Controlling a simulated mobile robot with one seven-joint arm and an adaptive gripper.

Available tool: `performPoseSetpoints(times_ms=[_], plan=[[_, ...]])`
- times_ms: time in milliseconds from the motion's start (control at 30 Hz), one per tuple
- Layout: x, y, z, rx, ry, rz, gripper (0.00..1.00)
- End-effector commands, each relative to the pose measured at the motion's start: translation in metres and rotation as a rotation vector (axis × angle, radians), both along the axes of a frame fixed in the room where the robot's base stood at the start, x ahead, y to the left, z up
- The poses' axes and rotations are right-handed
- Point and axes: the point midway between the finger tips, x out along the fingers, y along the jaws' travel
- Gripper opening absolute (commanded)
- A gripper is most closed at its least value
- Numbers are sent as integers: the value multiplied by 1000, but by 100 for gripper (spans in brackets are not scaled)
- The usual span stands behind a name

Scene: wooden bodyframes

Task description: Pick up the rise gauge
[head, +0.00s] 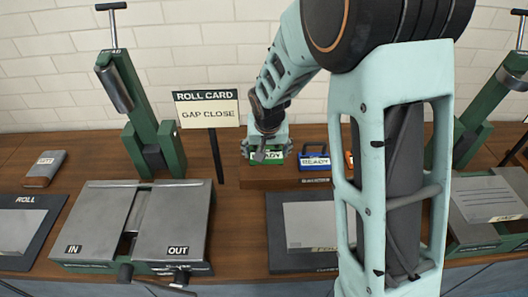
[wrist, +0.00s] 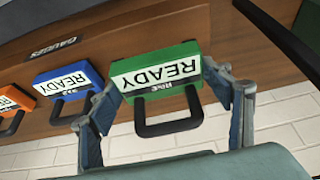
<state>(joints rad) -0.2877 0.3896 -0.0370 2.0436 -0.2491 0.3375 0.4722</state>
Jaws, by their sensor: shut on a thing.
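The rise gauge is a green block (wrist: 155,73) with a white READY label and a dark loop handle; its smaller label appears to read Rise. In the head view the green gauge (head: 273,157) is at the left end of the wooden gauge stand (head: 258,175). My gripper (head: 266,150) is down over it, and the arm partly hides it. In the wrist view my gripper (wrist: 166,80) has a finger on each side of the green block and is shut on it. Whether it still touches the stand I cannot tell.
A blue gauge (head: 314,162) stands close to the right of the green one, with an orange gauge (wrist: 14,103) beyond it. A GAP CLOSE sign (head: 208,110) stands to the left. A grey IN/OUT fixture (head: 95,215) is on the bench at front left.

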Motion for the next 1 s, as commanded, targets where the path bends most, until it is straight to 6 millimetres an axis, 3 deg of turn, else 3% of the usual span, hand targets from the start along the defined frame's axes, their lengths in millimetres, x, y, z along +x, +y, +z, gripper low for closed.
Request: performPoseSetpoints(times_ms=[33, 200, 600, 833, 1000], plan=[[-7, -3, 17, 1, -5, -1, 41], [-35, -14, 49, 2, -4, -2, 41], [-96, -36, 73, 1, -3, -1, 41], [-111, -44, 81, 1, -1, -2, 41], [-101, -68, 100, 2, 3, -10, 41]])
